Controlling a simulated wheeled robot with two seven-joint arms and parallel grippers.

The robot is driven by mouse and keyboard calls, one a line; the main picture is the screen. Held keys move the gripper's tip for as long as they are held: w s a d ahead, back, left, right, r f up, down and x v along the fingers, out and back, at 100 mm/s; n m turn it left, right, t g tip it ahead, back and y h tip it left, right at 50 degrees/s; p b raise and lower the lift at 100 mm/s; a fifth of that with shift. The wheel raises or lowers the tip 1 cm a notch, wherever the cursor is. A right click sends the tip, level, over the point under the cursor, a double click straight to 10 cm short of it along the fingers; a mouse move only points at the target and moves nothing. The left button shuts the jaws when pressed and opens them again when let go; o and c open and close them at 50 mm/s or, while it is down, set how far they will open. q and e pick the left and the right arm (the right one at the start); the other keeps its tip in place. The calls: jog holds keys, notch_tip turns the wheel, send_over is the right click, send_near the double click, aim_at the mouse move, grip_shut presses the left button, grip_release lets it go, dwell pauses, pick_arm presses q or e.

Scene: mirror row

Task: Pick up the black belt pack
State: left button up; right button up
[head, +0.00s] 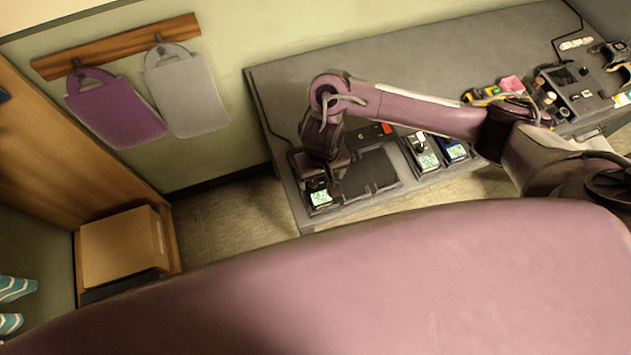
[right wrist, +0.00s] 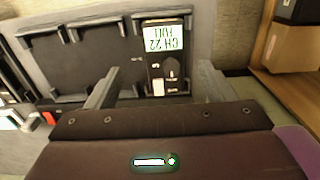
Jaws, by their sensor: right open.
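The black belt pack (right wrist: 168,62) sits in the end slot of a dark charging tray (right wrist: 95,55) in the right wrist view. It has a pale label reading "CH 22 FULL" and a small knob. In the head view the pack (head: 320,197) shows at the tray's left end, partly hidden by my gripper. My right gripper (right wrist: 155,85) is open, with one finger on each side of the pack's lower end in the picture. I cannot tell whether the fingers touch it. My left gripper is not in view.
Two more packs (head: 426,158) (head: 453,150) stand on the grey counter (head: 290,100) right of the tray. A mixer-like device (head: 580,90) and small colourful items lie farther right. Purple and grey bags hang on the wall. A cardboard box (head: 122,245) stands at lower left.

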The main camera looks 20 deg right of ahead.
aim_at(319, 190)
jog(key=f, duration=0.1)
jog(key=f+b, duration=0.1)
jog(key=f, duration=0.1)
jog(key=f+b, duration=0.1)
jog(key=f, duration=0.1)
jog(key=shift+a+f, duration=0.1)
jog(key=shift+a, duration=0.2)
jog(key=shift+f+b, duration=0.3)
jog(key=shift+f, duration=0.25)
jog(key=c, duration=1)
jog(key=shift+c, duration=0.8)
jog(key=shift+r, duration=0.15)
